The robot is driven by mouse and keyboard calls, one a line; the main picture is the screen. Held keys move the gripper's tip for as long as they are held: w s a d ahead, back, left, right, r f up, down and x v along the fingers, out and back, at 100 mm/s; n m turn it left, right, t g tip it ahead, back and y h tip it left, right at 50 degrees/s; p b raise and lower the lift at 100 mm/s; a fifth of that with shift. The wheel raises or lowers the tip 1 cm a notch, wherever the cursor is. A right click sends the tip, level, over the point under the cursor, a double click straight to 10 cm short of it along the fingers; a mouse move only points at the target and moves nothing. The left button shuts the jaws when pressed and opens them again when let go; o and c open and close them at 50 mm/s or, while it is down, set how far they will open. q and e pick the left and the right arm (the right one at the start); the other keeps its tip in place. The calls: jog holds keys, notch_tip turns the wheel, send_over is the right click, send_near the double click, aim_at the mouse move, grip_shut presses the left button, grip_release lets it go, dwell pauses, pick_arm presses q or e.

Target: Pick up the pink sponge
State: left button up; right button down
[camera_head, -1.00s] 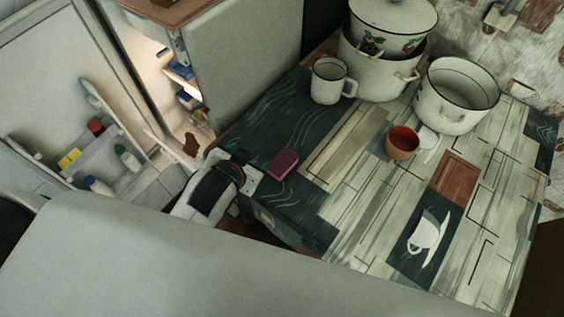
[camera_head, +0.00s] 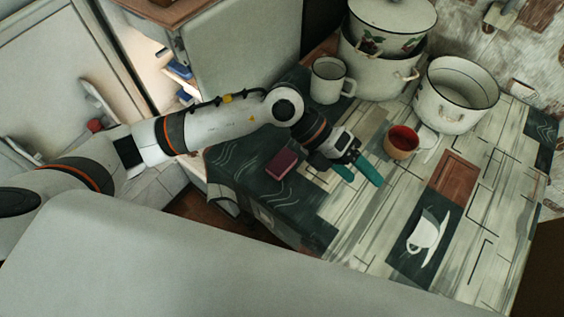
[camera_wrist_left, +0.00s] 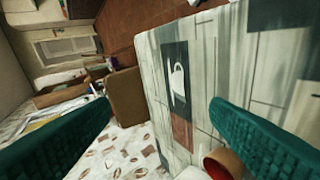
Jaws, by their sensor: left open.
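The pink sponge (camera_head: 281,164) is a dark pink block. In the head view it lies on the dark left part of the patterned table (camera_head: 335,215). My left gripper (camera_head: 361,176) has teal fingers and is open and empty. It is over the table to the right of the sponge, apart from it. In the left wrist view the teal fingers (camera_wrist_left: 160,108) are spread wide, with nothing between them. The sponge does not show in that view. My right gripper is not in view.
An orange-brown cup (camera_head: 401,143) stands close to the right of my left gripper. A white enamel mug (camera_head: 328,82), an open white pot (camera_head: 455,98) and stacked pots (camera_head: 378,68) stand at the back. The table's front right part is clear.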

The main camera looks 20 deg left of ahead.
pick_arm(q)
jog(key=w+a+f+t+y, duration=0.1)
jog(key=w+a+f+y, duration=0.15)
jog(key=a, duration=0.25)
jog(key=w+a+f+y, duration=0.2)
jog(key=a+f+y, duration=0.1)
jog(key=a+y, duration=0.15)
jog(key=t+y, duration=0.1)
jog(key=y, duration=0.3)
send_near(282, 161)
jog(key=f, duration=0.2)
jog(key=a+f+p, duration=0.1)
jog(key=f, duration=0.1)
jog(key=shift+f, duration=0.2)
jog(key=f, duration=0.1)
jog(key=f+p, duration=0.1)
jog(key=f, duration=0.1)
jog(key=f+p, duration=0.1)
jog(key=shift+d+f, duration=0.35)
jog(key=shift+f, duration=0.55)
jog(key=c, duration=1.1)
